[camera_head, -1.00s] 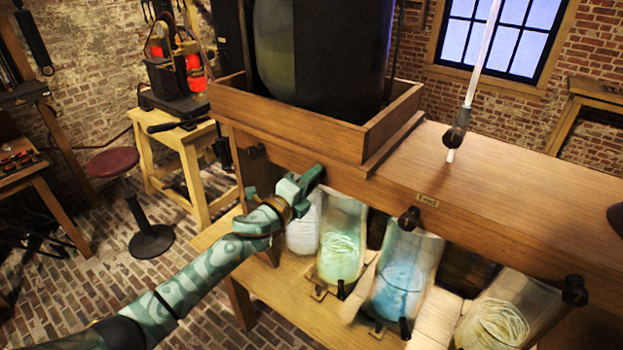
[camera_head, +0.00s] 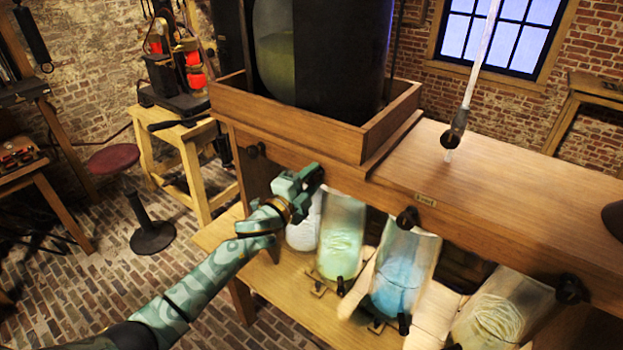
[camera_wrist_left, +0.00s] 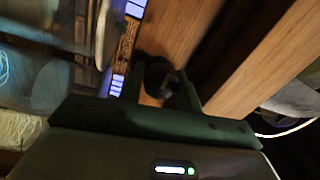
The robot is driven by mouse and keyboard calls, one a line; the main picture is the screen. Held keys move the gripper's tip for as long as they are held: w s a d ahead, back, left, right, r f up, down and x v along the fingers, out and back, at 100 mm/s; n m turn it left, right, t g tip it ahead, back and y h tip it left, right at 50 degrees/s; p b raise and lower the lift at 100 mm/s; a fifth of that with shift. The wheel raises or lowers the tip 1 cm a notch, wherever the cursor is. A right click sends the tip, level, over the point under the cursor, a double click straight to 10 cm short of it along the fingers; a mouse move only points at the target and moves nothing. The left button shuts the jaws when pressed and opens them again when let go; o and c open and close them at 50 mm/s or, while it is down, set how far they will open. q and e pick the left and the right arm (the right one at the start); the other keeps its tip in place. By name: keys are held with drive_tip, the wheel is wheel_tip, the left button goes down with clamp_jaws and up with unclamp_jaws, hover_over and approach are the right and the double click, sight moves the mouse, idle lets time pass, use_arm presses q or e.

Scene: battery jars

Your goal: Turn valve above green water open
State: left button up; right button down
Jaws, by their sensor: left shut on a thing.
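The jar with green water (camera_head: 340,240) stands on the lower shelf, below the wooden bench front. My left gripper (camera_head: 311,178) is at the bench front just above this jar. In the left wrist view, a dark valve knob (camera_wrist_left: 156,76) on the wood sits between the fingers of my left gripper (camera_wrist_left: 150,92), which is shut on it. In the head view the gripper hides this valve. My right gripper is not in view.
A jar with pale contents (camera_head: 305,225) is left of the green one, a blue jar (camera_head: 400,275) and a cream one (camera_head: 500,315) right. Other dark valves (camera_head: 408,217) line the bench front. A large dark vessel (camera_head: 335,55) stands in a wooden tray (camera_head: 290,125).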

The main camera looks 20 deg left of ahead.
use_arm(q)
drive_tip(key=o, duration=1)
